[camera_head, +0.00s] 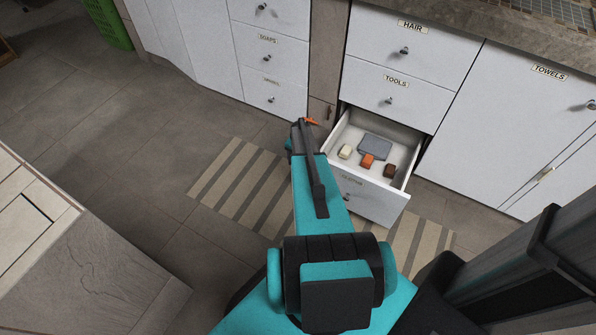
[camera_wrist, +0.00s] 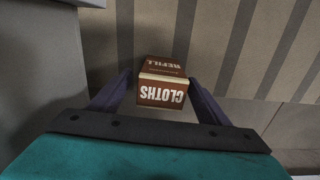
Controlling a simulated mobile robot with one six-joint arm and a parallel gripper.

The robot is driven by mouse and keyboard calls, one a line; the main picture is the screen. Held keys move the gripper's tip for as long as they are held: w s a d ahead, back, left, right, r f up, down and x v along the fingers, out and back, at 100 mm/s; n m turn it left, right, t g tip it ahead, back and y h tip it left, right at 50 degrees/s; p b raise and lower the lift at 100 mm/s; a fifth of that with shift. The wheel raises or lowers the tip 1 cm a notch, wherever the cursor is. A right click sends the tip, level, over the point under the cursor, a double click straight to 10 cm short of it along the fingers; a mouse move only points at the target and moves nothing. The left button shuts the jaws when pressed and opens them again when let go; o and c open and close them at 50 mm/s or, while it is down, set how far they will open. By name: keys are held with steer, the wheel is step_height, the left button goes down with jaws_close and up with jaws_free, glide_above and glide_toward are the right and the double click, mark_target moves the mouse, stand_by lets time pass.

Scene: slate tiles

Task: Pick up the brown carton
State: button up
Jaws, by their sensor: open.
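The brown carton (camera_wrist: 161,88) with a cream band and the words "CLOTHS" and "REFILL" shows in the wrist view. It lies between the two dark fingers of my gripper (camera_wrist: 157,77), near their tips. The fingers are open on either side of it, and I cannot tell whether either touches it. Striped mat shows behind the carton. In the head view my gripper (camera_head: 303,127) is left of the open drawer, mostly hidden by my arm, and I cannot make out this carton there.
The open drawer (camera_head: 348,189) holds a cream block (camera_head: 345,152), an orange block (camera_head: 367,160), a dark brown block (camera_head: 390,171) and a grey flat item (camera_head: 376,146). The striped mat (camera_head: 235,185) lies on the tiles before the white cabinets. A wooden-sided unit (camera_head: 95,275) stands at left.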

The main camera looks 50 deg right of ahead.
steer(key=c, duration=1.2)
steer(key=shift+r, duration=0.1)
step_height(320, 180, up, 10)
steer(key=shift+f+p, duration=0.1)
steer(key=shift+p, duration=0.65)
